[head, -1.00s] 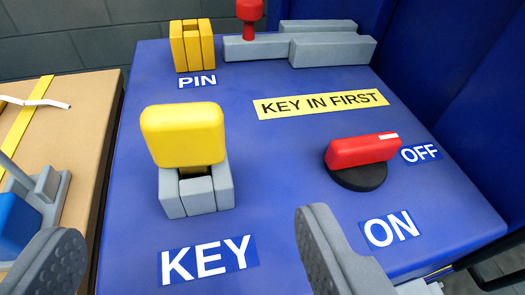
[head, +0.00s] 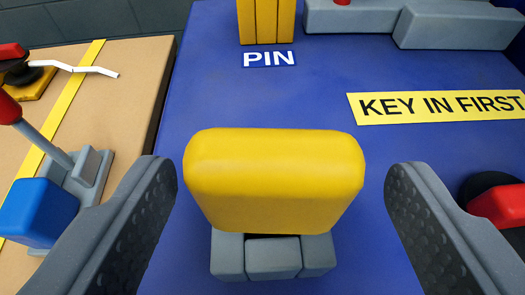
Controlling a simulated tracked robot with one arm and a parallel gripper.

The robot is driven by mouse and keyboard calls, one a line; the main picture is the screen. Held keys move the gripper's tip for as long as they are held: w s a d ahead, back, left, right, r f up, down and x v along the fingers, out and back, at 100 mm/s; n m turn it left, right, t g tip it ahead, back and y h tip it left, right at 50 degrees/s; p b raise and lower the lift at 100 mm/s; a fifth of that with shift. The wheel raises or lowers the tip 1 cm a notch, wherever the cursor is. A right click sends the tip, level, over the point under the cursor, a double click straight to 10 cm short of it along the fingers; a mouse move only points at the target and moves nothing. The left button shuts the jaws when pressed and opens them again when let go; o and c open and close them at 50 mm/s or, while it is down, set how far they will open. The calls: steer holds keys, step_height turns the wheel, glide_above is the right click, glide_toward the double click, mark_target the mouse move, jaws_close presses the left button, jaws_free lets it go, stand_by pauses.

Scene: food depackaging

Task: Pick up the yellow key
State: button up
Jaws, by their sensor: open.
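The yellow key (head: 275,180) is a rounded block standing upright in a grey slotted holder (head: 272,257) on the blue panel (head: 320,95). It is in the middle of the view. My gripper (head: 280,180) is open, with one dark grey finger to the left of the key and one to the right. Clear gaps show between both fingers and the key. The lower part of the key inside the holder is hidden.
A yellow slotted block (head: 267,22) stands behind the PIN label (head: 269,59). Grey blocks (head: 410,22) lie at the back right. A red knob (head: 498,205) is at the right edge. On the left, a cardboard-coloured surface (head: 130,80) carries a blue block (head: 38,212) and a red-topped lever (head: 45,140).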

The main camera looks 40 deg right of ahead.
mark_target(267, 218)
steer(key=shift+p+x, duration=0.45)
steer(key=shift+x, duration=1.5)
steer(key=shift+w+a, duration=0.1)
steer(key=shift+a, duration=0.1)
steer(key=c, duration=1.1)
